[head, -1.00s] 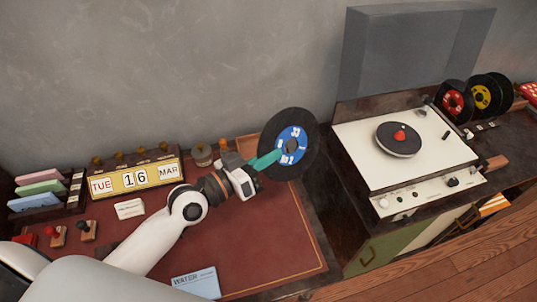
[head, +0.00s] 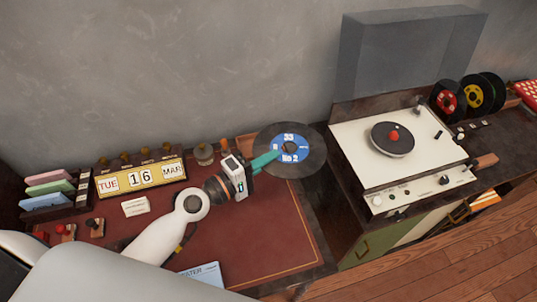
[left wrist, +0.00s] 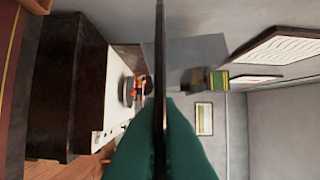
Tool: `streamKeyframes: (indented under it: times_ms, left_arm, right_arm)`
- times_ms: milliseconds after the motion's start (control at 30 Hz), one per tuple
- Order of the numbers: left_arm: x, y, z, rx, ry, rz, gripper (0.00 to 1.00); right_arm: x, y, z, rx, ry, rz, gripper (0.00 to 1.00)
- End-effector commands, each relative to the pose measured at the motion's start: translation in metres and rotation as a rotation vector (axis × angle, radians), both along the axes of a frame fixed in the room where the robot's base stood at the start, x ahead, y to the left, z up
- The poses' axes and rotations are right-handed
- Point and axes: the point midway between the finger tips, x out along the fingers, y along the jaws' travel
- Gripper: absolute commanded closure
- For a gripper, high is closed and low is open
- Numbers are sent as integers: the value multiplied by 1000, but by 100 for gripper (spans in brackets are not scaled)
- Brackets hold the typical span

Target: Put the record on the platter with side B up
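The record (head: 262,139) is a black disc with a blue label and white print. The print reads "33" and what looks like "NO 2"; I cannot make out a side letter. My left gripper (head: 272,158) has its teal fingers shut on the record and holds it above the desk's right end. In the left wrist view the record (left wrist: 160,60) shows edge-on between the fingers (left wrist: 160,125). The dark platter (head: 378,134), with a red piece at its centre, is bare on the white turntable (head: 352,135), right of the record. My right gripper is not in view.
Red and yellow label records (head: 472,94) stand upright behind the turntable's right side. A date display (head: 141,178), small boxes and stamps stand on the left of the red-topped desk (head: 270,230).

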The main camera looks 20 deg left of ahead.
Motion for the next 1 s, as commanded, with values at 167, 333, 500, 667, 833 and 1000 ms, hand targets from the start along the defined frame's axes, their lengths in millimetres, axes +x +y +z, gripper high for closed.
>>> streamKeyframes:
  times_ms: [167, 333, 500, 667, 833, 1000]
  left_arm:
    - [0, 0, 0, 2, -1, 0, 100]
    - [-2, -1, 0, 0, -1, 9, 100]
    - [-12, -3, 0, -14, 5, 75, 100]
    - [-28, 2, 4, -29, 9, 197, 100]
    - [-46, 17, 11, -36, 11, 349, 100]
    - [-63, 36, 19, -27, 6, 489, 100]
  right_arm:
    - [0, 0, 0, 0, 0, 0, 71]
    - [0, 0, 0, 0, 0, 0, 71]
    - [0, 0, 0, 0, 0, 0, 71]
    - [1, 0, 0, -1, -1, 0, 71]
    - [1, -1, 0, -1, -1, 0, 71]
    - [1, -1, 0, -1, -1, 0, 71]
